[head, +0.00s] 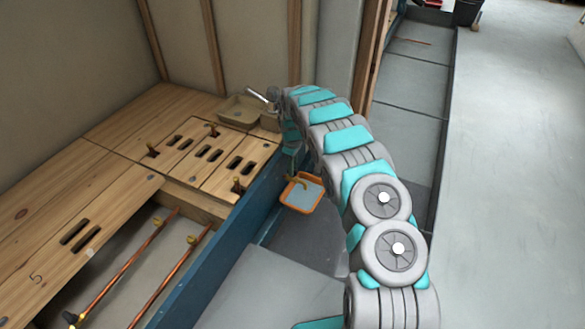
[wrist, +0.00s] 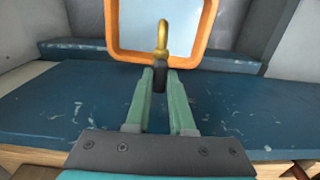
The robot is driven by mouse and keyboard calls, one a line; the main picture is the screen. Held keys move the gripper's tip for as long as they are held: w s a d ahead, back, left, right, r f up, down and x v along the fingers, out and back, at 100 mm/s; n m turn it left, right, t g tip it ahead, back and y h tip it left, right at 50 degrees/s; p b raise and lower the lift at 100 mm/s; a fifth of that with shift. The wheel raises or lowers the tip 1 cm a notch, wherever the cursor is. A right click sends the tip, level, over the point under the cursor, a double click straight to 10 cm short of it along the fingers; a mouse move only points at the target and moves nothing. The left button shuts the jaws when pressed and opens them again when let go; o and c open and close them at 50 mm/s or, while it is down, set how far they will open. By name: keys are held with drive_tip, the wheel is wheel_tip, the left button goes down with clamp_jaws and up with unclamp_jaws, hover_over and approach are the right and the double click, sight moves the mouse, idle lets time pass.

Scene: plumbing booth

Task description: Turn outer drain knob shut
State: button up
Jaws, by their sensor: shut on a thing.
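In the wrist view the two green fingers of my gripper (wrist: 160,76) are closed on a small dark knob (wrist: 160,83). A curved brass drain fitting (wrist: 162,40) rises just beyond the fingertips, in front of an orange-rimmed tray (wrist: 112,35). In the head view the orange tray (head: 288,199) sits low beside the blue beam, with a brass piece (head: 304,183) showing over it. There my arm hides most of the gripper and the knob. I cannot tell how far the knob is turned.
A blue beam (head: 208,265) runs along the wooden deck (head: 65,190). Copper pipes (head: 170,280) lie in the deck's opening, and several brass fittings stand up through the boards. A small tray (head: 240,110) sits at the back. Grey floor (head: 510,170) is clear at right.

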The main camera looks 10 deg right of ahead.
drive_tip(key=shift+m, duration=0.3)
clamp_jaws()
drive_tip(key=m+p, duration=0.1)
drive_tip(key=m, duration=0.2)
drive_tip(key=shift+a+r+m+p, duration=0.1)
drive_tip(key=shift+m+p, duration=0.2)
drive_tip(key=shift+p, duration=0.05)
drive_tip(key=m+p, duration=0.1)
drive_tip(key=m, duration=0.3)
drive_tip(key=shift+m, duration=0.3)
drive_tip(key=m+p, duration=0.1)
drive_tip(key=m, duration=0.3)
drive_tip(key=m+p, duration=0.1)
drive_tip(key=m, duration=0.4)
drive_tip(key=o, duration=0.8)
unclamp_jaws()
